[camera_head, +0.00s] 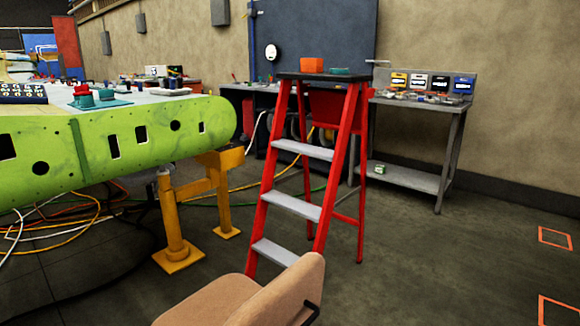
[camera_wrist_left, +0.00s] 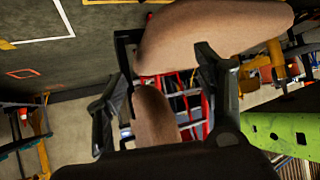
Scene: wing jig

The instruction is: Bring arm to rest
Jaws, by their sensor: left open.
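My left gripper (camera_wrist_left: 158,88) shows only in the left wrist view, its two dark fingers spread apart with nothing held between them. That view is turned over, with the floor at the top. Beyond the fingers is a tan chair (camera_wrist_left: 215,32), and I cannot tell how near it is. No gripper or arm shows in the head view. My right gripper is in neither view.
In the head view the chair (camera_head: 290,296) stands at the bottom centre. Behind it stands a red stepladder (camera_head: 265,210). A green wing (camera_head: 95,142) on yellow stands (camera_head: 180,220) fills the left. A grey workbench (camera_head: 425,181) stands behind. Floor at right is clear.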

